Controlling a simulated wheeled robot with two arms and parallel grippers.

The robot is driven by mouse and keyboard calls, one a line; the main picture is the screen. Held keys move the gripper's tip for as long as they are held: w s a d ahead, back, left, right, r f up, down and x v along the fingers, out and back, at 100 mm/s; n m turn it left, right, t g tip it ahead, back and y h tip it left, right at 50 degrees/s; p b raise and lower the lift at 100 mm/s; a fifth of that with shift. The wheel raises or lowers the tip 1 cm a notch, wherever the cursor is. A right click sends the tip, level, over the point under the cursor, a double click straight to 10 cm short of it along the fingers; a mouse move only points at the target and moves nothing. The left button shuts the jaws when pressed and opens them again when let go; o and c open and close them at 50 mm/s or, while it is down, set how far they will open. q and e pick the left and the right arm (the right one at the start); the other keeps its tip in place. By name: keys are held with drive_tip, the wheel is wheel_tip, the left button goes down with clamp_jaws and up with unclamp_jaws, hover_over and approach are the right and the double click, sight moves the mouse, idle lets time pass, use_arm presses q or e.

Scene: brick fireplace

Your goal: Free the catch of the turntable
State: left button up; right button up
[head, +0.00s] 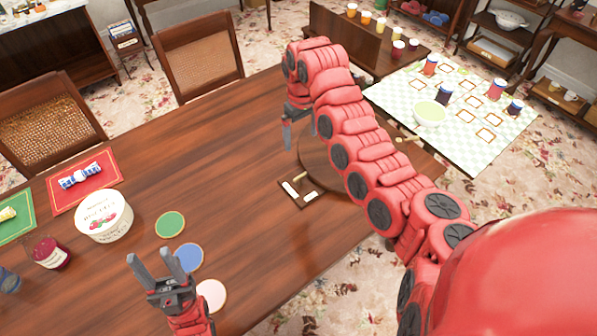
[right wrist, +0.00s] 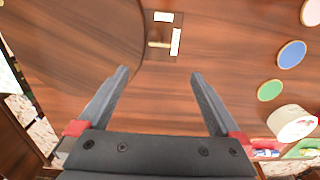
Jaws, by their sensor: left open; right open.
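The round wooden turntable (head: 312,152) lies on the table's right part, largely hidden behind my right arm. Its edge also shows at upper left in the right wrist view (right wrist: 75,45). Beside its near edge is the catch, a dark plate with a short pale lever (head: 300,176) and two white labels (head: 290,189). In the right wrist view the lever (right wrist: 158,44) points at the upright label (right wrist: 176,42). My right gripper (head: 298,132) is open and empty above the table, beyond the catch. My left gripper (head: 153,257) is open and empty near the coloured discs.
Green (head: 170,224), blue (head: 188,257) and pink (head: 211,295) discs lie near my left gripper. A white tub (head: 104,215), a jar (head: 52,253) and a red mat (head: 60,203) are at left. A checked cloth (head: 388,98) with cups lies beyond. The table's middle is clear.

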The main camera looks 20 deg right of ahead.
drive_tip(key=f, duration=0.1)
drive_tip(key=b, duration=0.1)
approach(301, 175)
drive_tip(key=shift+s+a, duration=0.15)
drive_tip(key=shift+a, duration=0.05)
wheel_tip(301, 175, down, 7)
drive_tip(key=shift+d+r+p, duration=0.1)
drive_tip(key=shift+r+p, duration=0.05)
drive_tip(key=shift+p, duration=0.8)
drive_tip(key=shift+f, duration=0.8)
drive_tip(key=c, duration=1.4)
